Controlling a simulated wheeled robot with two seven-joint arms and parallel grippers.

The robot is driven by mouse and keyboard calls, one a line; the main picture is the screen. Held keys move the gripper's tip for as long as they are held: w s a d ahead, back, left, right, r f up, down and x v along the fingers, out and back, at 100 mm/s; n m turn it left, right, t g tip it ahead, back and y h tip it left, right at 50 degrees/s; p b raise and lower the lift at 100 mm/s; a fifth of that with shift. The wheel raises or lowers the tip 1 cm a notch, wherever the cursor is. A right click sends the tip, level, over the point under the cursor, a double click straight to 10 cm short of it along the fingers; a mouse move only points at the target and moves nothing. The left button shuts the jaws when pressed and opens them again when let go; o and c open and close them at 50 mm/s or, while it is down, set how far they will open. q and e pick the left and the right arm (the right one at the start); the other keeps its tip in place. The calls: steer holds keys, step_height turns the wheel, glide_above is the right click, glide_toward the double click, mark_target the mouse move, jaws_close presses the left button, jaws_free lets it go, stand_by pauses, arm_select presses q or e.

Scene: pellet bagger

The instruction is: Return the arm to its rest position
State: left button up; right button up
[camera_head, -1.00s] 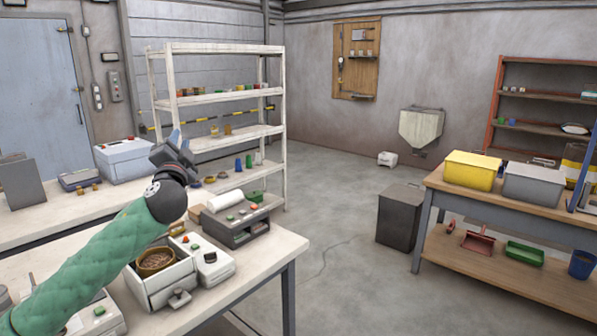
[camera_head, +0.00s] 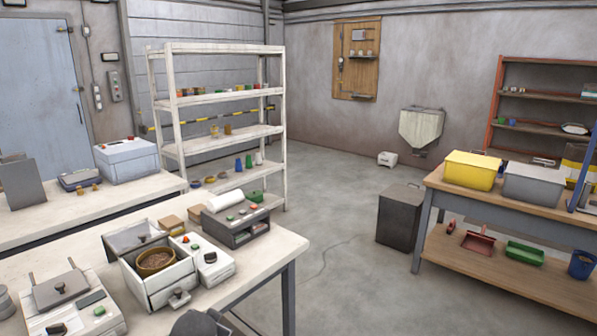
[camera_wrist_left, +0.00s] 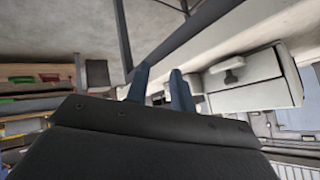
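My left gripper (camera_wrist_left: 160,70) shows in the left wrist view as two blue fingers with a clear gap and nothing between them. It is open and empty, apart from the table and the white box. In the head view, only a dark rounded part of my left arm (camera_head: 195,324) shows at the bottom edge; the fingers are out of that view. My right gripper is in neither view.
The near white table (camera_head: 262,270) holds a white box (camera_head: 172,285) with a bowl of brown pellets (camera_head: 155,262). The white box also shows in the left wrist view (camera_wrist_left: 262,92). A dark bin (camera_head: 399,215) stands on open floor.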

arm_select(q)
steer(key=s+d+f+n+g+h, duration=0.1)
steer(key=s+d+f+g, duration=0.2)
steer(key=s+f, duration=1.1)
steer(key=s+d+f+n+g+h, duration=0.1)
steer(key=s+d+f+g, duration=0.2)
steer(key=s+f, duration=1.1)
steer(key=s+g, duration=0.1)
steer(key=s, duration=0.7)
steer(key=shift+n+g, duration=0.3)
steer(key=shift+n, duration=0.1)
steer(key=shift+d, duration=0.1)
steer(key=shift+c, duration=0.4)
